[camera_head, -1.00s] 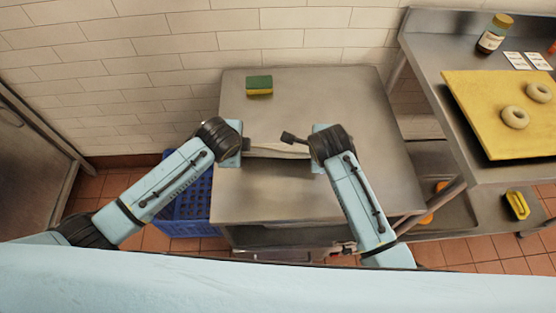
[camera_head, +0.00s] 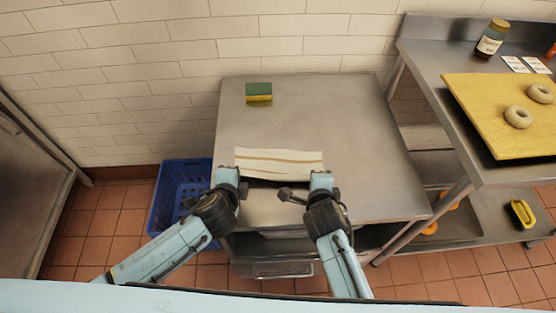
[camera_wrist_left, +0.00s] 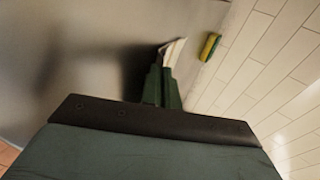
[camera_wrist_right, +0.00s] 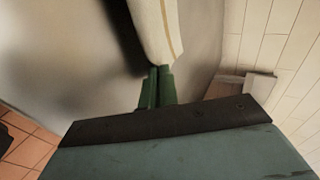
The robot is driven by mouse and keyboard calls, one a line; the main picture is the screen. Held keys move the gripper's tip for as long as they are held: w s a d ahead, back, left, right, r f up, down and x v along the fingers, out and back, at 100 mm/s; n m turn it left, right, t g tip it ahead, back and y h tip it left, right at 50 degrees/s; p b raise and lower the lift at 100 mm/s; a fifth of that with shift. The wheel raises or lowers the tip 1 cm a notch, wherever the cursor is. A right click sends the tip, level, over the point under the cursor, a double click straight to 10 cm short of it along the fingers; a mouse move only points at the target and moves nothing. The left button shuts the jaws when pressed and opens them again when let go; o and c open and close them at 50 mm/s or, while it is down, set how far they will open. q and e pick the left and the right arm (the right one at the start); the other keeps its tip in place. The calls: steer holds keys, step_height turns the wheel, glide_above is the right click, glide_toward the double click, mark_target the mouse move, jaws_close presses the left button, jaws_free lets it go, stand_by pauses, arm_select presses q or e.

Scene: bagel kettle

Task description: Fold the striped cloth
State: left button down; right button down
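The striped cloth (camera_head: 279,161), off-white with tan stripes, is a wide, narrow strip across the middle of the steel table, with a dark shadow along its near edge. My left gripper (camera_head: 235,172) is at its near left corner; in the left wrist view the fingers (camera_wrist_left: 162,86) are together with the cloth (camera_wrist_left: 174,50) at their tips. My right gripper (camera_head: 319,173) is at the near right corner; in the right wrist view the fingers (camera_wrist_right: 157,86) are together at the cloth's end (camera_wrist_right: 153,30). The cloth's underside is hidden.
A green and yellow sponge (camera_head: 259,92) lies at the table's back left. A blue crate (camera_head: 168,190) stands on the floor at left. A higher counter at right holds a yellow board (camera_head: 480,105) with bagels and a jar (camera_head: 491,40).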

arm_select(q)
steer(key=c, duration=2.1)
jaws_free()
arm_select(e)
steer(key=c, duration=2.1)
jaws_free()
arm_select(q)
steer(key=o, duration=0.8)
arm_select(e)
steer(key=o, duration=0.8)
arm_select(q)
steer(key=shift+s+r, duration=0.1)
steer(key=shift+r, duration=0.2)
arm_select(e)
steer(key=shift+s+r, duration=0.1)
steer(key=shift+r, duration=0.2)
arm_select(q)
steer(key=s+r, duration=0.4)
steer(key=r, duration=0.1)
steer(key=s+r, duration=0.1)
steer(key=r, duration=0.2)
steer(key=shift+s+r, duration=0.2)
steer(key=shift+s, duration=0.2)
arm_select(e)
steer(key=s+r, duration=0.4)
steer(key=r, duration=0.1)
steer(key=s+r, duration=0.2)
steer(key=r, duration=0.1)
steer(key=shift+a+r, duration=0.1)
steer(key=shift+r, duration=0.1)
